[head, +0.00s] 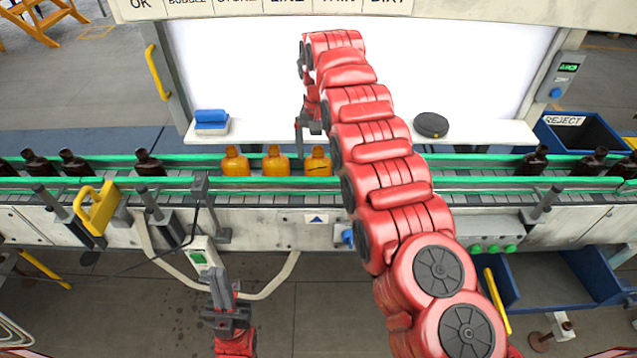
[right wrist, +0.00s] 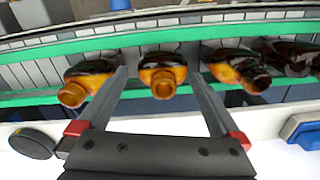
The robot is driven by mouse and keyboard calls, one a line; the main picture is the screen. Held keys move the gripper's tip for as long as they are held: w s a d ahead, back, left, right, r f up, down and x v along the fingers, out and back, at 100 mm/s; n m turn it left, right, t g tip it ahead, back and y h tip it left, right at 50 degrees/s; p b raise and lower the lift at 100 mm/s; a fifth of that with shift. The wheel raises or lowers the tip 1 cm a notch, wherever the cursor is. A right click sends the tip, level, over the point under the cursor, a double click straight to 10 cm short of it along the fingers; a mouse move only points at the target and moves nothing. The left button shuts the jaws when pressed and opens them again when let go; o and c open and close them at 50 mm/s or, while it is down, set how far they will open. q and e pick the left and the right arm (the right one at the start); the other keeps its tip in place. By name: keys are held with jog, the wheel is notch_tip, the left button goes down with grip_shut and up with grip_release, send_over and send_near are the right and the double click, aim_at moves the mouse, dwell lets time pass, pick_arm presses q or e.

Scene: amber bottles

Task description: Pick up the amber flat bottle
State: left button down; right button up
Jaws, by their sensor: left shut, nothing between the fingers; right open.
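Three amber bottles stand upright in a row on the conveyor in the head view: left (head: 235,162), middle (head: 276,162) and right (head: 318,162). My right gripper (right wrist: 157,72) reaches over the belt from above and behind. It is open, with one finger on each side of an amber bottle (right wrist: 162,72) in the right wrist view, not shut on it. Contact cannot be told. My arm hides part of the belt. My left gripper (head: 225,310) is shut and empty, low in front of the conveyor.
Green rails (head: 110,180) line the belt. Dark bottles stand to the left (head: 148,163) and right (head: 533,162). A shelf behind holds a blue-and-white block (head: 212,121) and a black puck (head: 431,125). Neighbouring amber bottles (right wrist: 90,80) flank the fingers closely. A blue reject bin (head: 570,135) is right.

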aim_at(318, 168)
jog(key=shift+a+f, duration=0.2)
jog(key=shift+f, duration=0.2)
notch_tip(318, 168, down, 4)
jog(key=p, duration=0.2)
jog(key=shift+s+r+p, duration=0.1)
jog(key=shift+s+p, duration=0.05)
jog(key=shift+p, duration=0.25)
jog(key=shift+f, duration=0.3)
jog(key=c, duration=1.3)
jog(key=shift+o, duration=0.2)
jog(key=shift+r, duration=0.1)
